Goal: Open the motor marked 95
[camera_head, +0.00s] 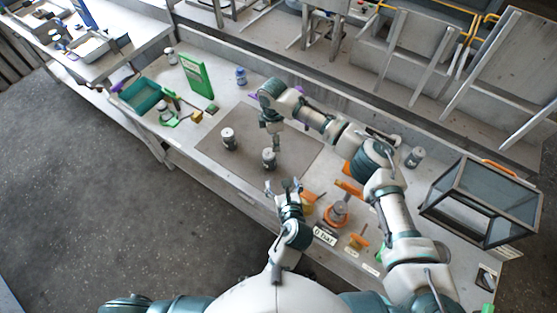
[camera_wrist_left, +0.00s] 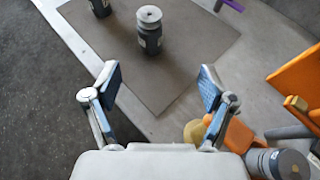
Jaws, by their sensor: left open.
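Two grey cylindrical motors with light tops stand upright on the brown mat (camera_head: 213,152). One motor (camera_head: 268,158) is nearer the mat's middle, and it also shows in the left wrist view (camera_wrist_left: 150,30). The other motor (camera_head: 228,138) is to its left, cut by the top edge in the left wrist view (camera_wrist_left: 100,6). Their markings are too small to read, so I cannot tell which is 95. My left gripper (camera_head: 284,184) is open and empty at the mat's front edge, short of the nearer motor; its fingers also show in the left wrist view (camera_wrist_left: 157,87). My right gripper (camera_head: 277,145) points down, close behind that motor.
Orange parts and a "6 bar" sign (camera_head: 325,236) stand right of my left gripper. A glass-sided box (camera_head: 485,205) is at the right. A green panel (camera_head: 197,76) and a teal bin (camera_head: 139,95) are at the left. The mat's left part is mostly clear.

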